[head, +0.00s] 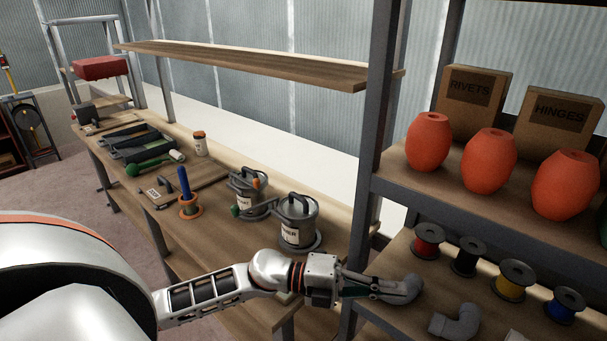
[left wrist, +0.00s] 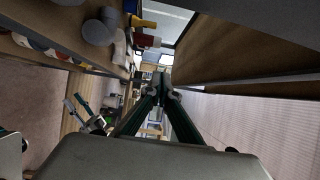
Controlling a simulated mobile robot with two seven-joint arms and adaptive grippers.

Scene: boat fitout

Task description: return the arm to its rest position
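My left arm comes in from the left in the head view. Its left gripper (head: 378,288) is at the front of the right-hand shelf unit, overlapping a grey pipe elbow (head: 408,288) in the picture. In the left wrist view, the two dark fingers of the left gripper (left wrist: 162,92) run together at their tips.
The shelf unit's dark post (head: 374,150) stands just behind the gripper. A second pipe elbow (head: 456,322) and several spools, including a red one (head: 428,241), lie on the lower shelf. Lidded cans (head: 298,222) stand on the bench to the left.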

